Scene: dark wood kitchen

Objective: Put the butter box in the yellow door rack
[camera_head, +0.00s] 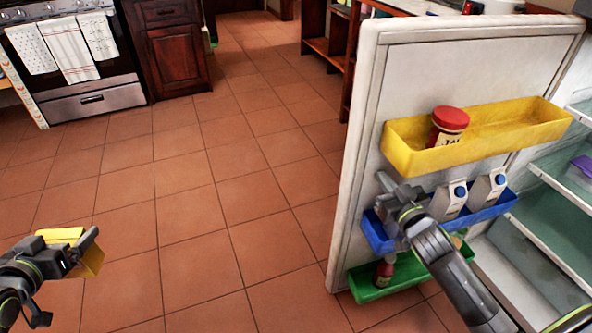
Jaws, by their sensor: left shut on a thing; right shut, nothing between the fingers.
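The yellow butter box (92,264) is held above the tiled floor at the lower left. My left gripper (80,246) is shut on it, and the fingers hide part of it. The yellow door rack (485,132) is the top rack on the open fridge door. A jar with a red lid (448,126) stands in its left part, and its right part looks empty. My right gripper (386,184) is shut and empty, in front of the door below the yellow rack's left end. The butter box is far to the left of the rack.
A blue rack (378,232) with two cartons (448,201) is below the yellow one. A green rack (366,288) with a bottle (384,270) is lowest. Fridge shelves (560,180) are at the right. The floor (220,220) between the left gripper and the door is clear.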

